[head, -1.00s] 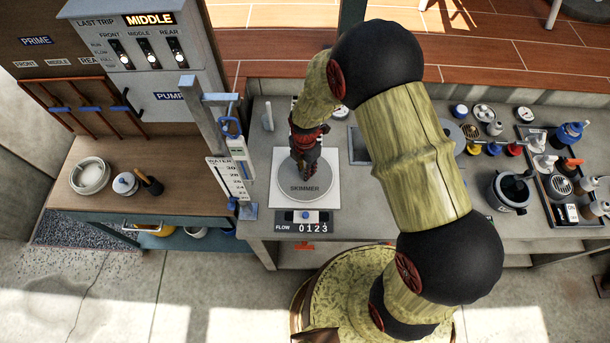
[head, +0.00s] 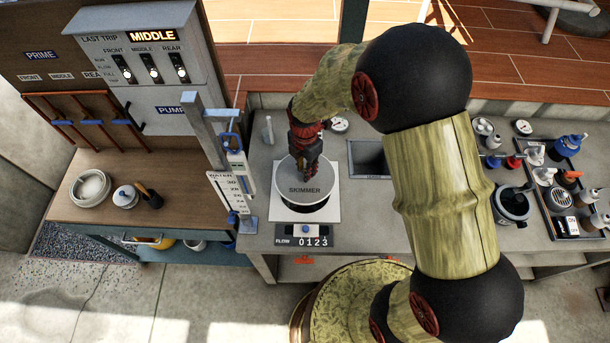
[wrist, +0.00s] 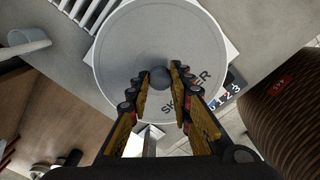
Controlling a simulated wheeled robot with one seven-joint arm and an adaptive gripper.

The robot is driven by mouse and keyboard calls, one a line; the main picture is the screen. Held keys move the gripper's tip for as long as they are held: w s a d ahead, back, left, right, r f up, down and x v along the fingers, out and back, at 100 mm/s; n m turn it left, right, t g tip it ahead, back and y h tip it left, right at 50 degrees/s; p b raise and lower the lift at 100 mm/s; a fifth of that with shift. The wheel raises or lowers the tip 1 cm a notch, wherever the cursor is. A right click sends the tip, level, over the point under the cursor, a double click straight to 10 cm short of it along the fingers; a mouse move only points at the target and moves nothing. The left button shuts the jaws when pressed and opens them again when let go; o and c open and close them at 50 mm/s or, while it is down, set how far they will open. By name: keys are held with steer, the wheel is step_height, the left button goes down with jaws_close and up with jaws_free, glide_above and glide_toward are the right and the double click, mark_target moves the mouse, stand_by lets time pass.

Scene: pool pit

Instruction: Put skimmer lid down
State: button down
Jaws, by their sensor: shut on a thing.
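The skimmer lid (head: 305,190) is a round grey disc marked SKIMMER. My gripper (head: 304,172) is shut on the lid's central knob, and in the wrist view its fingers (wrist: 160,80) stand on both sides of the dark round knob (wrist: 159,75). The lid hangs above the white square plate (head: 327,214) on the counter. A dark round opening (head: 318,208) in the plate shows below the lid's front edge. The rest of the opening is hidden by the lid. In the wrist view the lid (wrist: 125,50) covers most of the plate.
The FLOW counter reading 0123 (head: 307,236) is just in front of the plate. A water gauge post (head: 229,192) stands close on the left. A dark rectangular basin (head: 369,158) is to the right. A white upright cylinder (head: 268,130) stands behind left.

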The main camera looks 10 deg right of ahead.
steer(key=shift+r, duration=0.6)
steer(key=shift+a, duration=0.15)
